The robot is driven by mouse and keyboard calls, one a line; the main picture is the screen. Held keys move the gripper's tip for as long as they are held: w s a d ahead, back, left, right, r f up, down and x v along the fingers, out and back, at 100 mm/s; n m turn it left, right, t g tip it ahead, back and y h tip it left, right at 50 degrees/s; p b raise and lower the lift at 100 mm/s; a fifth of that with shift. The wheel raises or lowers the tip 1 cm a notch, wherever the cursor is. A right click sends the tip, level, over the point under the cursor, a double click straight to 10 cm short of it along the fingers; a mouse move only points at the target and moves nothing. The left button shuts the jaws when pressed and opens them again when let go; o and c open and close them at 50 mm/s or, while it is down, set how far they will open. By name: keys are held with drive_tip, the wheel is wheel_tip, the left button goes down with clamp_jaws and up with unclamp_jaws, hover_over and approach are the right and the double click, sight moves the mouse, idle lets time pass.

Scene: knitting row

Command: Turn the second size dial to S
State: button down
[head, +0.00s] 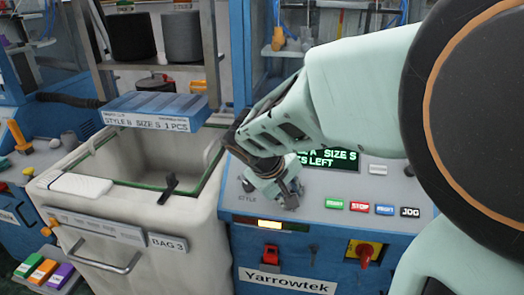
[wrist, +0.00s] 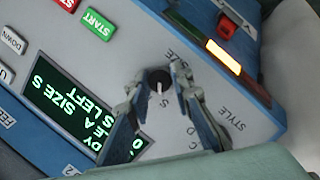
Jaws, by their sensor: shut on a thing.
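The size dial (wrist: 158,76) is a small dark knob with a white pointer mark on the grey sloped panel (wrist: 75,40). In the wrist view its mark lies toward a printed S, and the word SIZE is printed beside it. My gripper (wrist: 157,72) has one finger on each side of the dial and is shut on it. In the head view my gripper (head: 287,196) is down at the panel and hides the dial. The green-lettered display (wrist: 75,110) shows SIZE S in the wrist view; my arm partly covers it in the head view.
Coloured buttons (head: 372,208) line the panel to the right. A lit indicator strip (head: 270,224) and red switches (head: 365,252) are on the front below. An open bin labelled BAG 3 (head: 165,242) stands left, with a blue STYLE B box (head: 158,108) behind.

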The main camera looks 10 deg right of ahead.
drive_tip(key=shift+n, duration=0.6)
drive_tip(key=c, duration=1.7)
unclamp_jaws()
